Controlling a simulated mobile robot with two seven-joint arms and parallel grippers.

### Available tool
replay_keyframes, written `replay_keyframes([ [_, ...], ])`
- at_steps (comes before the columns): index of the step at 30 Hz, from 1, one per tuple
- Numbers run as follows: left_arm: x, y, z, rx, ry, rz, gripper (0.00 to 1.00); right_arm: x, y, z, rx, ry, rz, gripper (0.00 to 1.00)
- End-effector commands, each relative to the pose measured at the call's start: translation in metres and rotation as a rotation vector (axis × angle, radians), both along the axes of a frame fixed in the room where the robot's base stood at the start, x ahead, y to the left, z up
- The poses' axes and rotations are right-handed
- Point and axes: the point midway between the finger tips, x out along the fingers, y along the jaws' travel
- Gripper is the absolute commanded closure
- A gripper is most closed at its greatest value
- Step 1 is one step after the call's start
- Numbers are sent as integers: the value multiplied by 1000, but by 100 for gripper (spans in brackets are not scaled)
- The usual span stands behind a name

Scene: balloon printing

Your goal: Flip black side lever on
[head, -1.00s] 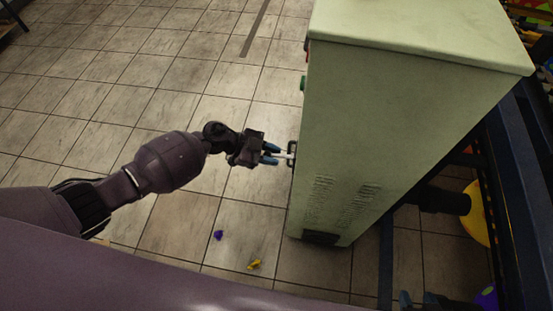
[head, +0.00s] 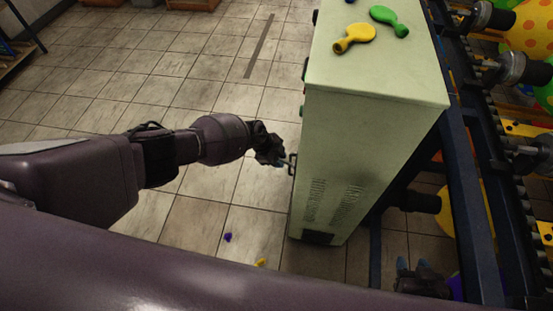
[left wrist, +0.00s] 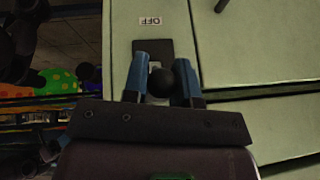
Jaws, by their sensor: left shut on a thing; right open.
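The black side lever (left wrist: 160,83) has a round dark knob and sits in a dark slot plate below an OFF label (left wrist: 151,20) in the left wrist view. My left gripper (left wrist: 163,85) has its two blue fingers on either side of the knob and is shut on it. In the head view my left gripper (head: 282,163) is at the left side of the pale green cabinet (head: 360,135), where the lever is mostly hidden. My right gripper (head: 412,266) is open and empty at the bottom right, beyond the cabinet, partly cut off by my body.
A yellow balloon (head: 354,38) and a green balloon (head: 390,20) lie on the cabinet top. A dark blue machine frame (head: 465,150) with balloons stands to the right. A purple scrap (head: 228,237) and a yellow one (head: 261,262) lie on the floor.

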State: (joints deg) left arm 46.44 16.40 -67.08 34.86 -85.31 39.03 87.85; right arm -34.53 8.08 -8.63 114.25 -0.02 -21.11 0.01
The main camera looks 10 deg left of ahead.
Motion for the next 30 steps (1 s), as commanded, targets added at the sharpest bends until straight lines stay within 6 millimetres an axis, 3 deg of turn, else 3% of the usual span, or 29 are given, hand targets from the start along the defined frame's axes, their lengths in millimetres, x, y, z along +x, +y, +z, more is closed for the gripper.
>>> replay_keyframes([
  [18,1,-3,7,135,0,2,100,10,0,30,0,-32,1,57],
  [30,0,-3,7,140,0,1,100,11,-1,31,-3,-34,3,57],
])
